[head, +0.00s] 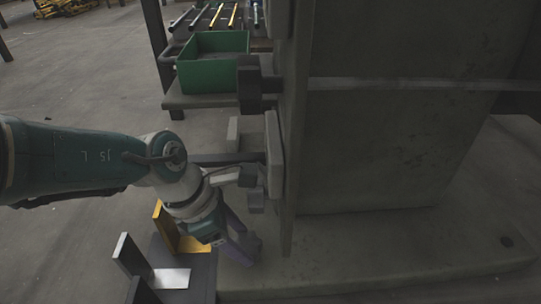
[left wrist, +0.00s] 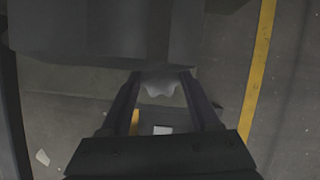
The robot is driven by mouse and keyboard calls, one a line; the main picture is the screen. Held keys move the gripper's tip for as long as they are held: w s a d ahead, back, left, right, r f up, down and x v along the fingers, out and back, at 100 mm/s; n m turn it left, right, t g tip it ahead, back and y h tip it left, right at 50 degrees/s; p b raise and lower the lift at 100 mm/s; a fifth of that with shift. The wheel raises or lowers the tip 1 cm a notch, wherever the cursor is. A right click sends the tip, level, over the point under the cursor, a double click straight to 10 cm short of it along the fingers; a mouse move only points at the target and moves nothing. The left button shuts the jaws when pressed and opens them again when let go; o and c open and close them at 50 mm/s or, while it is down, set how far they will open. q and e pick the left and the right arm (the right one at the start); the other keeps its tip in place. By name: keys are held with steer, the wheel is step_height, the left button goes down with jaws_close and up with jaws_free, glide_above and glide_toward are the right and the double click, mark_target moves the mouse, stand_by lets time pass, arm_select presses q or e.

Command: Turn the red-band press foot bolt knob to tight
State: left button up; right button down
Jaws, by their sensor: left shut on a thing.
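The grey press (head: 400,140) fills the right half of the head view and stands on a low plinth. No red band shows on the part I see. My left gripper (head: 243,246) reaches down beside the press's lower left edge. In the left wrist view, a grey lobed knob (left wrist: 160,82) sits between the two finger ends of my left gripper (left wrist: 160,88), which is shut on it. The press side hides much of the knob, and I cannot read its turn position. My right gripper is in neither view.
Dark blocks (head: 250,88) stick out from the press's left side above my left wrist. A stand with yellow and grey brackets (head: 180,238) is close below my arm. A green bin (head: 212,62) sits on a bench behind. Open floor lies left.

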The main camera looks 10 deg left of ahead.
arm_select(q)
steer(key=shift+w+d+r, duration=0.1)
stand_by(0.5)
steer(key=o, duration=0.9)
steer(key=shift+o, duration=0.9)
steer(key=shift+d, duration=0.1)
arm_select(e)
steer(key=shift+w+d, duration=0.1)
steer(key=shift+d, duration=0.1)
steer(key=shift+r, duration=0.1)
